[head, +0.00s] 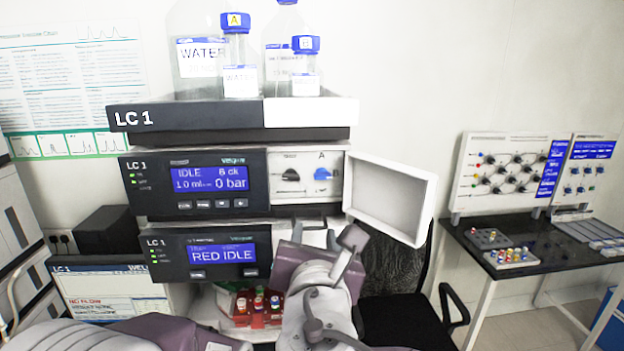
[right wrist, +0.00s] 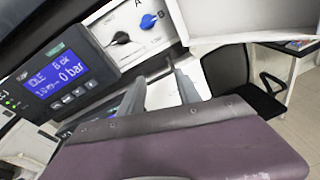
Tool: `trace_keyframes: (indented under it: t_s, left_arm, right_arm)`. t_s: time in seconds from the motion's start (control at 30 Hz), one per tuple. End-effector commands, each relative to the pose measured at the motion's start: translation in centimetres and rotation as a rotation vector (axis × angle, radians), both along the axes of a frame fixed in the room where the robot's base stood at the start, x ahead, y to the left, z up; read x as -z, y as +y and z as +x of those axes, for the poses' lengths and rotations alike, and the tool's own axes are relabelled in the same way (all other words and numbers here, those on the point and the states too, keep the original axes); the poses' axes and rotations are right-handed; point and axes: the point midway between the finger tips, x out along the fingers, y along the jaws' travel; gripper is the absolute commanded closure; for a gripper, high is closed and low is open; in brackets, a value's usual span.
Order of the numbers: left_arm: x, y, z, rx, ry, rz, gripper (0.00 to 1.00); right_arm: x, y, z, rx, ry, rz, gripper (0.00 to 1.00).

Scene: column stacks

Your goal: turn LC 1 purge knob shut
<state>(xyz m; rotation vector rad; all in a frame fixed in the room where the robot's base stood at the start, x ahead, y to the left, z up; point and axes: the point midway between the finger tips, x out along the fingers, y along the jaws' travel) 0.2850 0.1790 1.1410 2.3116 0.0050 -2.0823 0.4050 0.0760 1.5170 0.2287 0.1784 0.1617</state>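The LC 1 pump module (head: 196,185) has a panel with two knobs, a black knob (head: 290,174) and a blue knob (head: 322,174) to its right. The small lettering above the black knob is unreadable; an A stands above the blue one. Both the black knob (right wrist: 120,38) and the blue knob (right wrist: 148,21) show in the right wrist view. My right gripper (head: 315,236) is below the panel, apart from both knobs. Its fingers are spread with nothing between them, as the right wrist view (right wrist: 158,88) also shows. My left gripper is out of view.
A white panel door (head: 392,197) hangs open to the right of the knobs. Bottles (head: 240,65) stand in the tray on top. A second module (head: 205,254) reads RED IDLE. A red vial rack (head: 242,312) sits below it. A black chair (head: 405,310) stands right.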

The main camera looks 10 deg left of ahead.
Motion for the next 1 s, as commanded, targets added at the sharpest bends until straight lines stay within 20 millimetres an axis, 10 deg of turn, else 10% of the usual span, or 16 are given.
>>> trace_keyframes:
  t_s: [0.2, 0.37, 1.0]
  left_arm:
    - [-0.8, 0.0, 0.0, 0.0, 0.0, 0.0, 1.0]
    - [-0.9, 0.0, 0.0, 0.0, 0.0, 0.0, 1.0]
    - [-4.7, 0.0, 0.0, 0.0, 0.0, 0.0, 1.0]
  right_arm:
    - [-6.1, 3.0, -2.6, -0.102, -0.168, -0.072, 0.6]
    - [-6.6, 3.2, -2.7, -0.108, -0.185, -0.08, 0.6]
    - [-6.4, 5.6, 6.0, -0.105, -0.181, -0.078, 0.6]
